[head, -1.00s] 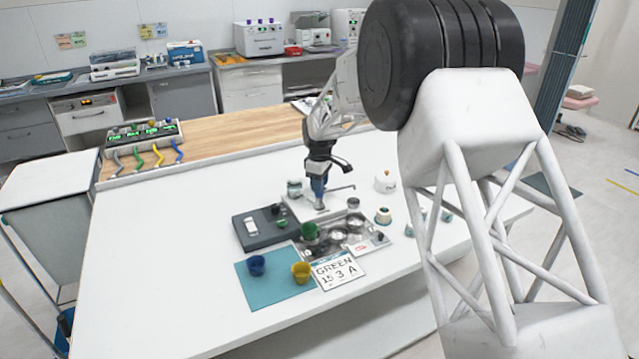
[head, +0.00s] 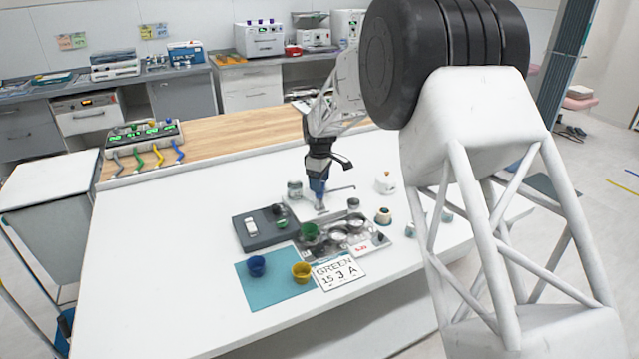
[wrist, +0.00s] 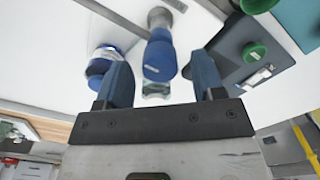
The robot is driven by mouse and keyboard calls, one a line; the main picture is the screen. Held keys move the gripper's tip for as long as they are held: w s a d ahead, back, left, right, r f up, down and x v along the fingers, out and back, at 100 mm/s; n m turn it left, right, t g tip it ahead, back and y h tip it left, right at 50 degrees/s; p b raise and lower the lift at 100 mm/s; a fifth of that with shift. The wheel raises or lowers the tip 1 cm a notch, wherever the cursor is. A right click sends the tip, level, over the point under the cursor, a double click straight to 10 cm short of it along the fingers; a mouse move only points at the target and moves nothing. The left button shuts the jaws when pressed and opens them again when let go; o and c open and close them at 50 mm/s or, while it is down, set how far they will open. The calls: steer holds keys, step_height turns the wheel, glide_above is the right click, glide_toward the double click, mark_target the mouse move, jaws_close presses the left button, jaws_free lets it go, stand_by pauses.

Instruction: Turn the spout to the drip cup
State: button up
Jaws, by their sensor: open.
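My gripper (head: 318,186) points down over the white table, above a small metal stand. In the wrist view its two blue fingers (wrist: 162,72) are open, one on each side of a blue knob-like part (wrist: 159,55) with a grey metal piece (wrist: 160,18) beyond it. I cannot tell whether they touch it. A thin metal spout (head: 342,189) sticks out to the right beside the fingers. A green cup (head: 309,232) stands at the left of a metal tray; a blue cup (head: 256,266) and a yellow cup (head: 301,272) stand on a teal mat (head: 270,294).
A dark box (head: 256,239) with a green knob sits left of the metal tray (head: 365,247). A card (head: 338,272) reads "GREEN 15 3 A". A blue-capped jar (wrist: 101,66) is close to the left finger. A white pot (head: 385,183) stands to the right. The table's left part is clear.

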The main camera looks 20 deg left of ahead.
steer(key=shift+r, duration=3.35)
steer(key=shift+d+r, duration=0.15)
steer(key=shift+d, duration=0.05)
steer(key=s+d+r+m, duration=0.3)
steer(key=s+d+r, duration=0.25)
steer(key=d, duration=0.45)
steer(key=s+d+r+m+t, duration=0.1)
steer(key=s+d+r+m, duration=0.1)
steer(key=s+d+r, duration=0.6)
steer(key=s+d+r+m, duration=0.25)
steer(key=s+d, duration=0.35)
steer(key=d, duration=0.6)
steer(key=s+d+f+m, duration=0.2)
steer(key=s+d, duration=0.4)
steer(key=s, duration=0.4)
steer(key=s+d+f+m+t, duration=0.1)
steer(key=s+d+m, duration=0.3)
steer(key=s, duration=0.7)
steer(key=s+d+f+m, duration=0.2)
steer(key=s+d+m, duration=0.1)
steer(key=s+d, duration=0.5)
steer(key=s, duration=0.3)
steer(key=shift+s+f+m+t, duration=0.2)
steer(key=shift+f+m+t, duration=0.1)
steer(key=shift+f+m, duration=0.05)
